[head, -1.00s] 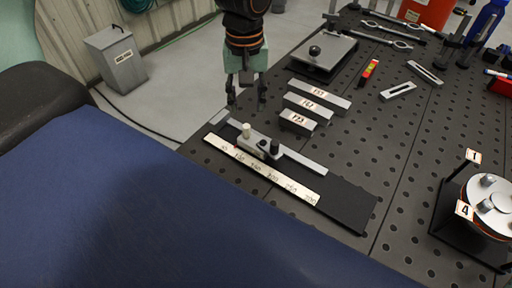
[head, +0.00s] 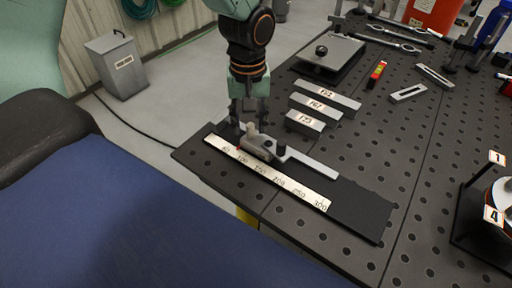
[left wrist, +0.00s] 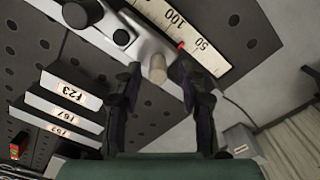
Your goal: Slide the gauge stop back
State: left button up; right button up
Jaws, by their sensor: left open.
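The gauge stop (head: 258,149) is a grey carriage on a rail beside a white numbered scale (head: 268,174). It carries a cream post (head: 250,129) and a black knob (head: 281,149). Its red pointer (left wrist: 181,45) lies between the 50 and 100 marks. My left gripper (head: 247,117) is open, pointing down at the cream post. In the left wrist view, the fingers of my left gripper (left wrist: 158,80) stand on either side of the cream post (left wrist: 157,68), with visible gaps. The right gripper is not in view.
Several labelled grey blocks (head: 316,108) lie behind the rail. A flat plate with a black knob (head: 321,50) stands farther back. A dial fixture (head: 492,214) is at the right edge. The perforated table (head: 349,155) is clear between the rail and fixture.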

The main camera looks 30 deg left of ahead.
pick_arm(q)
jog(key=shift+s+d+r, duration=0.2)
jog(key=shift+d, duration=0.15)
jog(key=shift+w+a+f+p, duration=0.1)
jog(key=shift+a+p, duration=0.05)
jog(key=shift+p, duration=0.35)
jog(key=shift+d, duration=0.2)
jog(key=shift+c, duration=1.4)
jog(key=shift+a, duration=0.15)
jog(key=c, duration=0.6)
jog(key=shift+o, duration=0.2)
